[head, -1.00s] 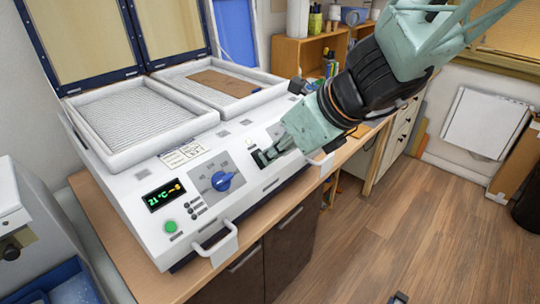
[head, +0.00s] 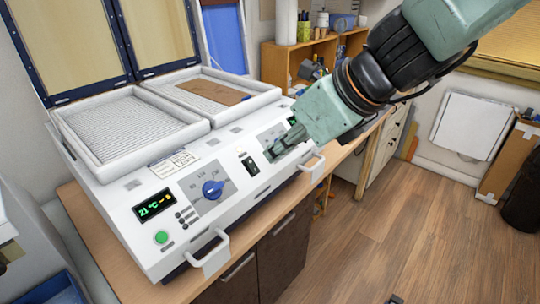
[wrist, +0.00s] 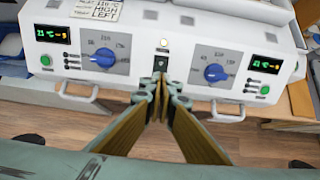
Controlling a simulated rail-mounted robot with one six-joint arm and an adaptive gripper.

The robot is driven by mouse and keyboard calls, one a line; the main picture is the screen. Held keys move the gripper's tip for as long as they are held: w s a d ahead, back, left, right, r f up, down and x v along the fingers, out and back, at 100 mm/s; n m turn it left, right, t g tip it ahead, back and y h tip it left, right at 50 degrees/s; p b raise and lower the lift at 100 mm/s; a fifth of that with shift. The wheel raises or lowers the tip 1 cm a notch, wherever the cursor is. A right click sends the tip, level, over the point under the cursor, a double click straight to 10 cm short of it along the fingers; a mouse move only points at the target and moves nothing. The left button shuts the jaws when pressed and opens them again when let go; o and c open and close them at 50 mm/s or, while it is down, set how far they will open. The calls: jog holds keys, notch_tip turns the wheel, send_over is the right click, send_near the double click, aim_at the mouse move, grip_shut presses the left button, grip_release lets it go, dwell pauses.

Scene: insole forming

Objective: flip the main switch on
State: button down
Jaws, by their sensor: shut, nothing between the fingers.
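The main switch (head: 250,166) is a black rocker in the middle of the white machine's (head: 222,176) sloped front panel. It also shows in the wrist view (wrist: 160,64), just beyond my fingertips. I cannot tell which way the rocker is tipped. My gripper (head: 277,151) is shut and empty. In the head view its tips appear to the right of the switch, in front of the right dial area. In the wrist view the closed fingers (wrist: 163,84) point at the switch from below, seemingly with a small gap.
A blue left dial (head: 213,189) and a blue right dial (wrist: 215,73) flank the switch. The left display (head: 154,205) and right display (wrist: 266,65) are lit. A small pale lamp (wrist: 164,42) sits above the switch. Handles (head: 215,251) stick out in front.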

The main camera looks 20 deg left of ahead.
jog(key=shift+s+d+r, duration=0.2)
jog(key=shift+d+r, duration=0.2)
jog(key=shift+r, duration=0.1)
jog(key=shift+d, duration=0.1)
jog(key=s+d+n+h, duration=0.2)
jog(key=s+d+n, duration=0.5)
jog(key=d, duration=0.4)
jog(key=s+d+r+n+h, duration=0.1)
jog(key=s+d+n+h, duration=0.1)
jog(key=s+d+n, duration=0.6)
jog(key=s+d+r+n+h, duration=0.1)
jog(key=s+d+n+h, duration=0.2)
jog(key=s+d+n, duration=0.5)
jog(key=d, duration=0.6)
jog(key=shift+s+d+r+t, duration=0.25)
jog(key=shift+s+d+t, duration=0.05)
jog(key=shift+s+d, duration=0.05)
jog(key=shift+r, duration=0.1)
dwell(1.0)
